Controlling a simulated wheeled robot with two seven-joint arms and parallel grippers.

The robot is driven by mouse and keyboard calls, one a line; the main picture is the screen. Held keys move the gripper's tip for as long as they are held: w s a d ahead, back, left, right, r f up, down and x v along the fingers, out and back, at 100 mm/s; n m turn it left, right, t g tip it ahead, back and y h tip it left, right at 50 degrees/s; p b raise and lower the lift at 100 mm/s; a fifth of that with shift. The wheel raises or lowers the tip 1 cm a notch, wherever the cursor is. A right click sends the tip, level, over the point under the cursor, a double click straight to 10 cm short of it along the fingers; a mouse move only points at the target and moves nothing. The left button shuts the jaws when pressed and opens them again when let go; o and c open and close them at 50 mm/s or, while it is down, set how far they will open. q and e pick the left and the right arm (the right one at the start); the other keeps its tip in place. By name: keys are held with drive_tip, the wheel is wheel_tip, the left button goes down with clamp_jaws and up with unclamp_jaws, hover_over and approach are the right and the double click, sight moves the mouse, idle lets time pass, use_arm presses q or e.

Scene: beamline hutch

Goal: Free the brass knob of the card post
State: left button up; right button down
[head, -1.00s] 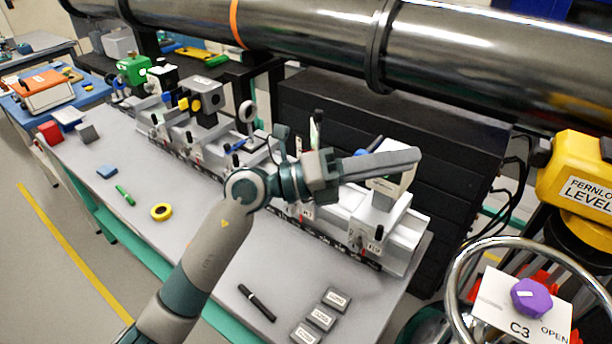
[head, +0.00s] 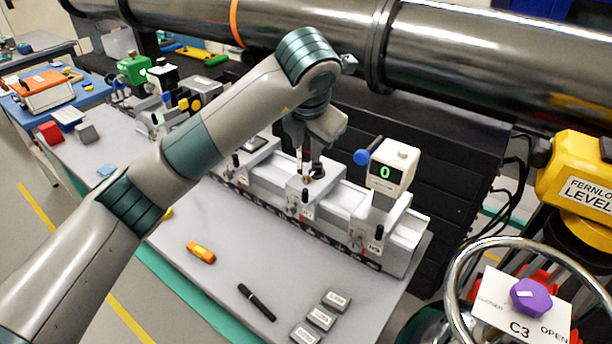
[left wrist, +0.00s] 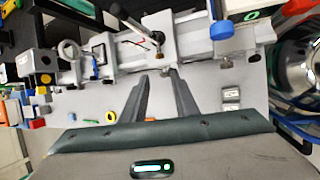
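My left gripper (head: 312,165) reaches down over the middle carriage of the bench rail and hides much of the card post. In the left wrist view my left gripper (left wrist: 158,76) is open, its two grey fingers apart with nothing between them. Just beyond the fingertips is the carriage (left wrist: 158,22) with a dark post (left wrist: 128,18) rising toward the camera. A small brass knob (left wrist: 159,38) shows beside the dark round end of the post. The fingers look apart from the knob. I cannot make out the card. My right gripper is not in view.
A carriage with a green "0" readout (head: 390,170) and a blue knob (head: 362,157) stands to the right. A black marker (head: 257,302), labelled grey blocks (head: 321,318) and an orange item (head: 201,252) lie on the bench. The large dark pipe (head: 480,60) runs behind.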

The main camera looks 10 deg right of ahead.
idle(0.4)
use_arm(q)
drive_tip(key=p, duration=0.6)
approach(306, 178)
drive_tip(key=x, duration=0.7)
drive_tip(key=shift+w+f, duration=0.15)
drive_tip(key=shift+f, duration=0.05)
drive_tip(key=shift+w+f+p, duration=0.25)
drive_tip(key=shift+f+p, duration=0.05)
drive_tip(key=shift+f, duration=0.2)
drive_tip(key=shift+c, duration=0.7)
clamp_jaws()
